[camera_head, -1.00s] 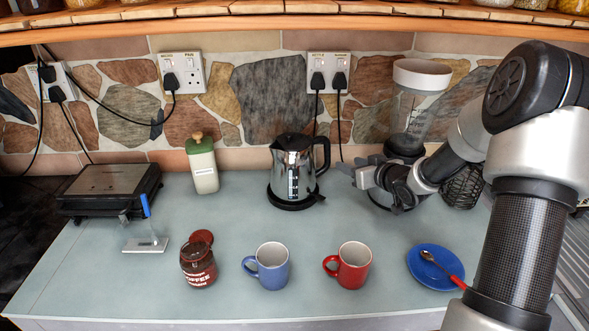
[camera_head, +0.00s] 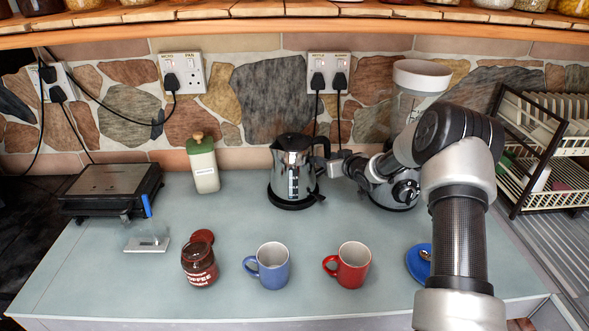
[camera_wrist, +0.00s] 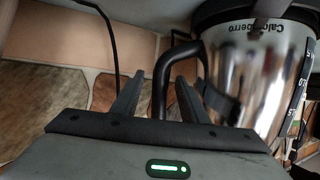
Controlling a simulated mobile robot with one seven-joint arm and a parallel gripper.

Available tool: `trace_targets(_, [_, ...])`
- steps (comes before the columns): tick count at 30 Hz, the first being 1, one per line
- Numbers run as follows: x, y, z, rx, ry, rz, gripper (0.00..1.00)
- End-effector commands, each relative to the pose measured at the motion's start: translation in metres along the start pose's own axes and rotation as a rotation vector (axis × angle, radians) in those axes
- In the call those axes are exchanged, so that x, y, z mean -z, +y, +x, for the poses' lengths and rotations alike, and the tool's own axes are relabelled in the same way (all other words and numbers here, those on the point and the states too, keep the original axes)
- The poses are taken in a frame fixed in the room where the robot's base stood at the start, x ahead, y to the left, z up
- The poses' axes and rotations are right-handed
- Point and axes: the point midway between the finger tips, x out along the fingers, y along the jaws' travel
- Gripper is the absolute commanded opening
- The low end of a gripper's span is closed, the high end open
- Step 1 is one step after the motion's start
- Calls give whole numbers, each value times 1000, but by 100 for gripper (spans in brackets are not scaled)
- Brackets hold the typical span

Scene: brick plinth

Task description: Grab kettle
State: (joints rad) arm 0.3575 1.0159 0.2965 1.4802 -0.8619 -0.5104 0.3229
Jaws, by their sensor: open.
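The kettle (camera_head: 291,168), shiny steel with a black lid, handle and base, stands upright on the worktop near the stone wall. Its black handle is on its right side. My gripper (camera_head: 333,163) is at the right of the kettle, close to that handle. In the wrist view the kettle body (camera_wrist: 250,75) fills the right side, upside down. My open gripper (camera_wrist: 158,80) has the handle showing between its two dark fingers. I cannot tell whether either finger touches the handle.
A blue mug (camera_head: 270,266), a red mug (camera_head: 347,266) and a coffee jar (camera_head: 199,262) stand in front. A green-and-white canister (camera_head: 203,168) is left of the kettle. A blender (camera_head: 418,95) stands right. Plug cords (camera_head: 318,115) hang behind.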

Motion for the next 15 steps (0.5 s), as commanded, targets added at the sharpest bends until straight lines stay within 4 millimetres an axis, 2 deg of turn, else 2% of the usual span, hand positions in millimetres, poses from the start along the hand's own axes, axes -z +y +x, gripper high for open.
trace_targets(3, [0,0,6,-1,0,0,40])
trace_targets(9, [0,0,6,0,0,-1,40])
trace_targets(15, [0,0,6,0,0,-1,6])
